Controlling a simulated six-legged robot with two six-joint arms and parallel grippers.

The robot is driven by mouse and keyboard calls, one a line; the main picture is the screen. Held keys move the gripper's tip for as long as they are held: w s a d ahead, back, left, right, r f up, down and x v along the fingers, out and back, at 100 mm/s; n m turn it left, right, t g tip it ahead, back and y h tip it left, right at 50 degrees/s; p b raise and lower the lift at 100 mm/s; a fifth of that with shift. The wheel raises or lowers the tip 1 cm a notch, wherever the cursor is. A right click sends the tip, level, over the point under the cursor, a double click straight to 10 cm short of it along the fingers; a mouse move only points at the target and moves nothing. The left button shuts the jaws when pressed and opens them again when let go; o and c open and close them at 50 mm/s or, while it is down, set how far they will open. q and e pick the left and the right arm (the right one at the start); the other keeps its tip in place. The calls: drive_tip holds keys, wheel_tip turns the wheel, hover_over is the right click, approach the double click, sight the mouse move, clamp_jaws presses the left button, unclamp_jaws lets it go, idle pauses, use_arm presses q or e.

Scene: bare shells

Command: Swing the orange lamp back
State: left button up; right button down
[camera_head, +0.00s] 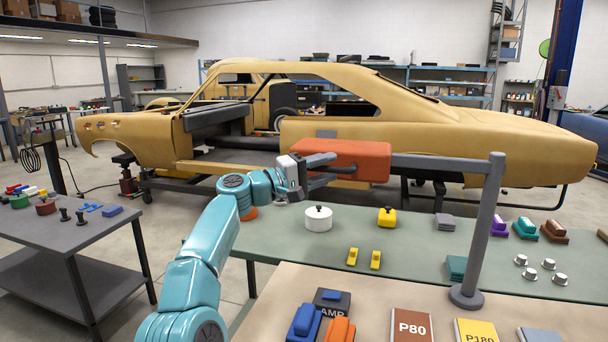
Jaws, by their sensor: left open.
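The orange lamp (345,158) is a box-shaped head on a grey horizontal arm (435,163). That arm joins a grey upright post (487,220) with a round foot on the front bench. The lamp hangs above the green table, in front of the yellow car body. My left gripper (322,170) is open at the lamp's left end, close to a grey handle-like part. I cannot tell whether the fingers touch it or surround it. My right gripper is not in view.
The green table (300,222) holds a white pot (318,218), a yellow block (387,217) and small parts. The front bench (375,290) has sanding blocks and labelled sheets. A grey cart (75,230) stands left, with open floor between.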

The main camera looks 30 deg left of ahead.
use_arm(q)
drive_tip(key=b+v, duration=0.7)
drive_tip(key=v, duration=0.9)
drive_tip(key=shift+s+a, duration=0.1)
drive_tip(key=shift+s, duration=0.05)
